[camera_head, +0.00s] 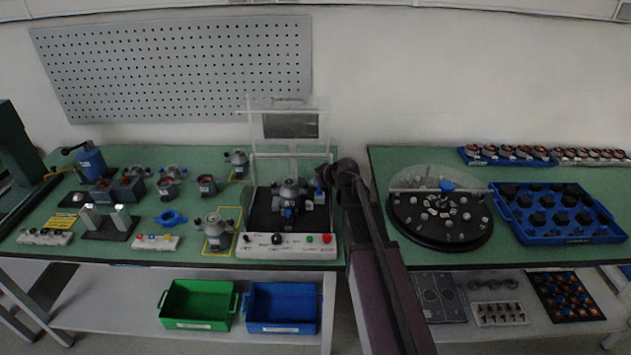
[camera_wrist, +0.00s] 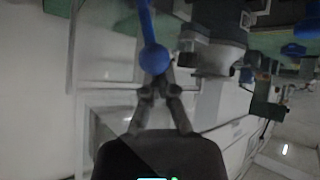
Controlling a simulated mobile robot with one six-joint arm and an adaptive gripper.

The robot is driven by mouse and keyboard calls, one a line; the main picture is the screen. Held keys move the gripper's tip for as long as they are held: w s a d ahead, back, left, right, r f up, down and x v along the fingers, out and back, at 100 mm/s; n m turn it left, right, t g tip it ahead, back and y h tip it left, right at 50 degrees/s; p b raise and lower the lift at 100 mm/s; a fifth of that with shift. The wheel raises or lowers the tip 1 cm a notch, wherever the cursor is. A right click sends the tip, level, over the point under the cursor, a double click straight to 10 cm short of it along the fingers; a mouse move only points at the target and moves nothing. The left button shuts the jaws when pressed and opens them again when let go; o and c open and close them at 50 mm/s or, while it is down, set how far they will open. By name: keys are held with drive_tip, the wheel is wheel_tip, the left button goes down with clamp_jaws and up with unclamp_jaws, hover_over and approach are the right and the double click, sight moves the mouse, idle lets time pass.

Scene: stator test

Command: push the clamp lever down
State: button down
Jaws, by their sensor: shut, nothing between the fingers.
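The clamp lever is a blue rod with a round ball knob (camera_wrist: 153,59), at the top middle of the wrist view. In the head view a small blue part (camera_head: 319,190), which looks like the lever, stands at the right side of the test station (camera_head: 262,241). My gripper (camera_wrist: 157,80) is shut and empty, its fingertips right at the knob. I cannot tell whether they touch it. In the head view my arm's dark end is beside the station's right side, and the fingers are hard to make out. A grey motor part (camera_head: 290,187) sits inside the station.
A clear guard (camera_head: 292,122) stands over the station, and buttons line its front. Left are several motor parts and a blue ring (camera_head: 171,218). On the right table are a round dark turntable (camera_head: 440,240) and a blue tray (camera_head: 520,238). A gap separates the tables.

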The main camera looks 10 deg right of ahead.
drive_tip(key=shift+s, duration=0.1)
drive_tip(key=shift+s+a+f, duration=0.1)
drive_tip(key=shift+s+a, duration=0.05)
drive_tip(key=shift+s, duration=0.5)
